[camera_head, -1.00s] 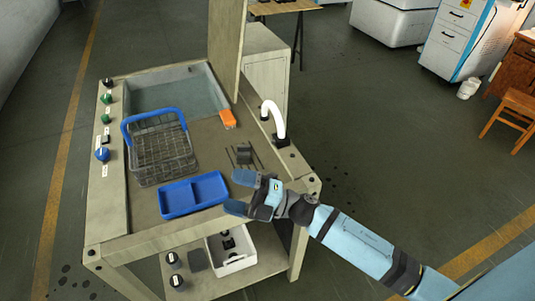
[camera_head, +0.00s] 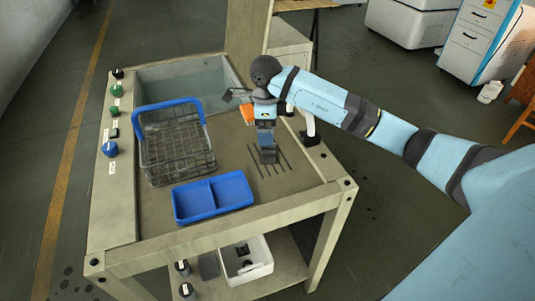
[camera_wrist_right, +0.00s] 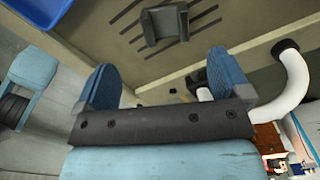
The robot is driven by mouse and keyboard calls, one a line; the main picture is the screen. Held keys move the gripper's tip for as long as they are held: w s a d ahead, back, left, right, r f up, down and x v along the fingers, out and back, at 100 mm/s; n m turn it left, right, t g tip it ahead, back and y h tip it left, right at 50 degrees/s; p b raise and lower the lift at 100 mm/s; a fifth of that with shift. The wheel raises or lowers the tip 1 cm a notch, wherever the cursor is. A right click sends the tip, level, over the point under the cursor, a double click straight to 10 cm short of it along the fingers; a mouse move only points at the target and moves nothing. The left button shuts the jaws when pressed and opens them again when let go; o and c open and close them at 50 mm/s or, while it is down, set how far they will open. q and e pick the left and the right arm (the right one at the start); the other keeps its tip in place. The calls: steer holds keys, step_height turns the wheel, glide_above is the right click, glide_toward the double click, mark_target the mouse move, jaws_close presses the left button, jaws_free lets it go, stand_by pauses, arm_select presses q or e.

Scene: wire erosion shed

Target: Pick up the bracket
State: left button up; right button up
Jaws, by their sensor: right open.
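The bracket (camera_wrist_right: 165,24) is a dark grey U-shaped piece. It lies on the work surface among thin dark slots, at the top of the right wrist view. In the head view it is largely hidden, with a dark part (camera_head: 268,156) showing just below my right gripper (camera_head: 266,138). In the wrist view, the blue fingers of my right gripper (camera_wrist_right: 163,78) are spread apart with nothing between them. The bracket lies beyond the fingertips, apart from them. My left gripper is not in view.
A wire basket (camera_head: 178,147) with a blue handle and a blue two-part tray (camera_head: 213,198) stand left of the slots. A white curved tap (camera_wrist_right: 296,85) rises close to the right finger. An orange block (camera_head: 247,115) lies behind. A white bin (camera_head: 246,262) is on the shelf below.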

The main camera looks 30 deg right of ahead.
glide_above(268, 149)
steer(key=s+a, duration=0.2)
step_height(268, 149, down, 4)
steer(key=shift+w+f, duration=0.1)
steer(key=shift+f, duration=0.15)
steer(key=f, duration=0.2)
steer(key=d+f, duration=0.1)
steer(key=f, duration=0.2)
steer(key=shift+w, duration=0.1)
steer(key=c, duration=1.4)
